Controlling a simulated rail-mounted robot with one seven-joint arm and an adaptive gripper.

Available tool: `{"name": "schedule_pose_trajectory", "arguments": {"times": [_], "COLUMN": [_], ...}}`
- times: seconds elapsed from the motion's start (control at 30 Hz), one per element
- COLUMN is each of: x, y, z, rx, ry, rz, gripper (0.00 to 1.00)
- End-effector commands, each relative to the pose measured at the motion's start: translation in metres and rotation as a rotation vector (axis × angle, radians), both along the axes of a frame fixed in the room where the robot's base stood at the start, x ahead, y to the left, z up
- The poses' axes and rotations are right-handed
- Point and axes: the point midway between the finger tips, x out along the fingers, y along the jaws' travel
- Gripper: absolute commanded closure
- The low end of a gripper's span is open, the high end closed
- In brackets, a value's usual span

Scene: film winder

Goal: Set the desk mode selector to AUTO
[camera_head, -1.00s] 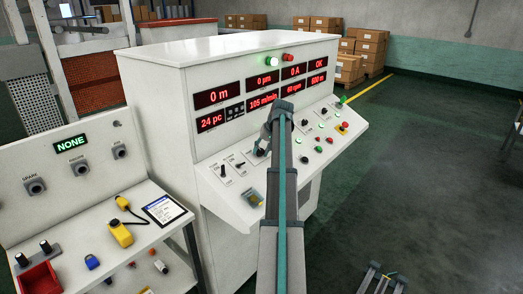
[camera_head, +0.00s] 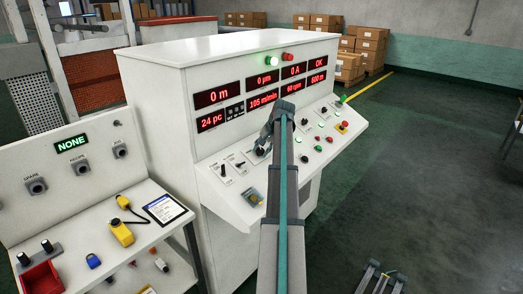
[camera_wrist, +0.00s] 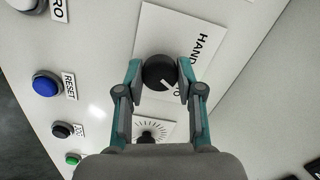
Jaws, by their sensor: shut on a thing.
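The mode selector (camera_wrist: 157,73) is a round black knob with a white pointer line, on a white plate (camera_wrist: 151,30) of the control desk. The plate reads HAND, and a second word ending in O is mostly hidden by a finger. My gripper (camera_wrist: 159,80) is shut on the selector, one teal-and-grey finger on each side. The pointer line slants towards the partly hidden word; I cannot tell its exact setting. In the head view my gripper (camera_head: 264,147) is at the sloping desk panel (camera_head: 233,190), and the arm covers part of it.
In the wrist view a blue RESET button (camera_wrist: 46,83), a black button (camera_wrist: 62,129) and a green button (camera_wrist: 73,159) lie to the left. A dial with a scale (camera_wrist: 153,131) is just below the selector. A side bench (camera_head: 110,262) stands left of the desk.

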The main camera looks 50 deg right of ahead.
Motion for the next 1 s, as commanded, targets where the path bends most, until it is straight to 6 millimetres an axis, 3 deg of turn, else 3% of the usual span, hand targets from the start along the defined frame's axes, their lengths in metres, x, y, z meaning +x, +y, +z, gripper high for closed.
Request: {"name": "schedule_pose_trajectory", "arguments": {"times": [0.17, 0.2, 0.33, 0.73, 1.0], "x": [0.0, 0.0, 0.0, -0.002, -0.018], "y": [-0.001, -0.001, 0.0, -0.001, -0.002], "z": [0.001, 0.001, 0.001, 0.004, 0.038], "rx": [-0.001, -0.001, -0.001, -0.001, -0.003], "ry": [-0.001, -0.001, -0.001, 0.0, -0.001], "rz": [-0.002, -0.002, -0.001, 0.0, 0.0], "gripper": [0.98, 0.6, 0.39, 0.38, 0.38]}}
